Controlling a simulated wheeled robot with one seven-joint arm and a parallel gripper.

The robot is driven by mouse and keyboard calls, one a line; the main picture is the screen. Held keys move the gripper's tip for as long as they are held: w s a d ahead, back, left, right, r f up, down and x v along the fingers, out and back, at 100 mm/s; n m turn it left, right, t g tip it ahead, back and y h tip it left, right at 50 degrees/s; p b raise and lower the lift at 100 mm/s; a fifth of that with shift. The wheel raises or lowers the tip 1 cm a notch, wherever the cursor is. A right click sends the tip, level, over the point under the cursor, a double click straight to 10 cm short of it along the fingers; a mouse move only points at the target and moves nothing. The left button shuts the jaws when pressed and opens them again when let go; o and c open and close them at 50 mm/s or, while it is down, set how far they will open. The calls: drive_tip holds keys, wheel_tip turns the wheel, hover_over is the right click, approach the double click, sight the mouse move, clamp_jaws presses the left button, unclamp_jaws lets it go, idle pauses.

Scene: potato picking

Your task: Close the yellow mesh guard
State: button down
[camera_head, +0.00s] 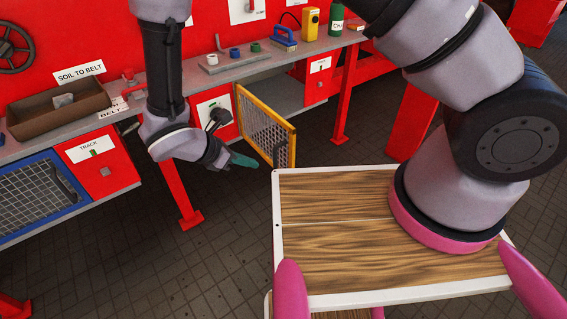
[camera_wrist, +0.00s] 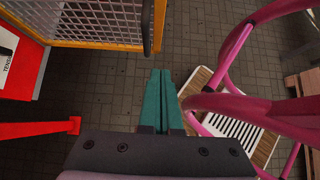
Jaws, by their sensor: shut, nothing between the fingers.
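The yellow mesh guard (camera_head: 265,127) is a yellow-framed mesh door. It stands swung open, out from the red machine front, below the grey work shelf. In the wrist view the guard (camera_wrist: 100,45) spans the upper left, with a dark rounded piece at its near edge. My gripper (camera_head: 245,160) has teal fingers and is shut and empty. It is just left of the guard in the head view. In the wrist view the teal fingertips (camera_wrist: 160,75) point toward the guard's free edge, and a small gap of floor shows between them.
A grey shelf (camera_head: 240,66) holds a blue-handled item, a yellow box (camera_head: 310,23) and a green canister (camera_head: 336,20). A blue-framed mesh panel (camera_head: 42,195) is at the left. Red legs (camera_head: 184,196) stand under the bench.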

approach(291, 166)
wheel_tip(291, 166, down, 4)
drive_tip(key=shift+w+d, duration=0.55)
drive_tip(key=shift+d, duration=0.35)
drive_tip(key=shift+w+d, duration=0.5)
drive_tip(key=shift+d, duration=0.4)
